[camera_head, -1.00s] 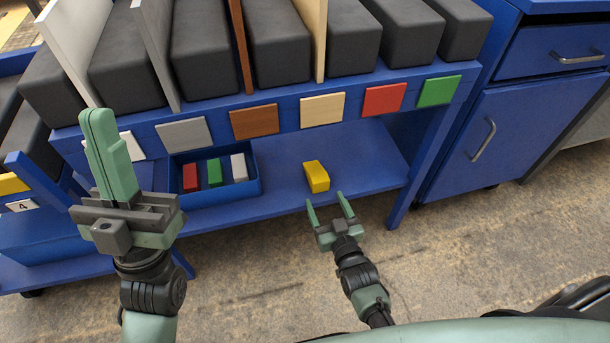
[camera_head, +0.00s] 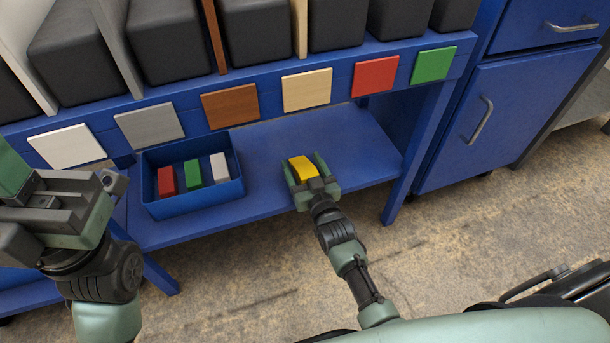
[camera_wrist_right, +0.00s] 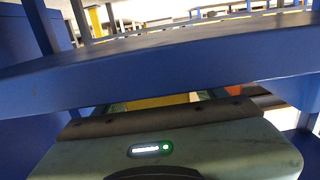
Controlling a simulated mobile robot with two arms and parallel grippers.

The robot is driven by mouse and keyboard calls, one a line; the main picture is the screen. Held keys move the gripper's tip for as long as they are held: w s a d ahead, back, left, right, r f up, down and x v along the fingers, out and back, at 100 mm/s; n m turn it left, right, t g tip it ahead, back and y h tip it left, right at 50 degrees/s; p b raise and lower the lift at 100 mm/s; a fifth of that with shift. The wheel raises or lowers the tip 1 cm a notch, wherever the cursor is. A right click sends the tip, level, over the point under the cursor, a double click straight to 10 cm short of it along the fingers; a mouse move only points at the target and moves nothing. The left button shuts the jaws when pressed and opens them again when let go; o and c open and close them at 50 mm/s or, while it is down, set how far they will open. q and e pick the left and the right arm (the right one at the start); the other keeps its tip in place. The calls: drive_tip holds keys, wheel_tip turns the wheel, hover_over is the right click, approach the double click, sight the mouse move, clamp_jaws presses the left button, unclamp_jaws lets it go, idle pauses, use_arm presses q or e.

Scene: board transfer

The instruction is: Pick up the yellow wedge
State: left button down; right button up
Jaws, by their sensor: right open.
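The yellow wedge (camera_head: 302,168) lies on the blue lower shelf in the head view. My right gripper (camera_head: 306,170) is open, with one finger on each side of the wedge. I cannot tell whether the fingers touch it. In the right wrist view a strip of the yellow wedge (camera_wrist_right: 160,101) shows beyond the gripper body, and most of it is hidden. My left gripper (camera_head: 50,195) is at the left edge of the head view, partly cut off, with its fingertips out of clear sight.
A blue bin (camera_head: 193,206) with red, green and white blocks stands on the shelf (camera_head: 262,205) left of the wedge. Colored squares line the blue beam (camera_head: 340,85) above. A shelf leg (camera_head: 410,150) and blue cabinet (camera_head: 475,140) are to the right. Shelf right of the wedge is clear.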

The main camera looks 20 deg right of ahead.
clamp_jaws()
